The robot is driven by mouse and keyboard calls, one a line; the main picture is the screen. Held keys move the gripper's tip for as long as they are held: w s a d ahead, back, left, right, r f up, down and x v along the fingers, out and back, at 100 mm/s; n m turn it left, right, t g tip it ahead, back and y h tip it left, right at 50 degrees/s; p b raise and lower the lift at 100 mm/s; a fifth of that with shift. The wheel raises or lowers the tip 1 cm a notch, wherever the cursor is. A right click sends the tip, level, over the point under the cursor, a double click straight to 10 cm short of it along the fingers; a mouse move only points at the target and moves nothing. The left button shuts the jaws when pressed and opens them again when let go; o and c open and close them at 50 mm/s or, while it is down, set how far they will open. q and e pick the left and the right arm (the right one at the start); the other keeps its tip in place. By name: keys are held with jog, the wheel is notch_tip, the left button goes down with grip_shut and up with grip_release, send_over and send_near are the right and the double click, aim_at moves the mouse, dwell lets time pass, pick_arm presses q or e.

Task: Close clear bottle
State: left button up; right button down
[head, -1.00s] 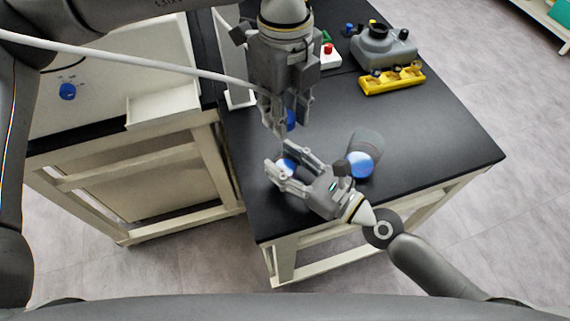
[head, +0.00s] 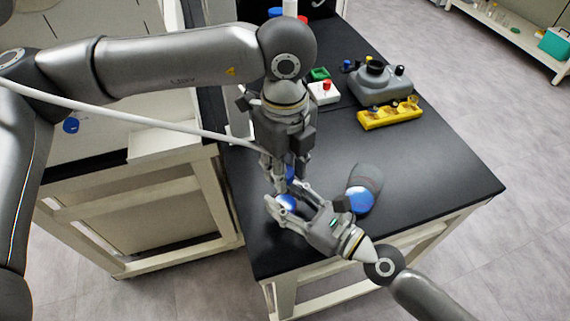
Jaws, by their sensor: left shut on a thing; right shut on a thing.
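My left gripper (head: 281,182) points down and is shut on a blue cap (head: 290,174), which is mostly hidden by the fingers. My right gripper (head: 279,203) comes in from the lower right and is shut around a clear bottle (head: 287,204) with blue in it. The bottle stands near the left part of the black table. The cap is right above the bottle in the picture; I cannot tell whether they touch. The bottle's neck is hidden by the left gripper's fingers.
A yellow rack (head: 390,115), a grey device (head: 374,85) and a white box with a red knob (head: 323,92) are farther back. The black table's (head: 440,165) right side is clear.

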aim_at(285, 198)
pick_arm(q)
jog(key=shift+f, duration=0.15)
jog(key=shift+f, duration=0.75)
jog(key=shift+f, duration=0.55)
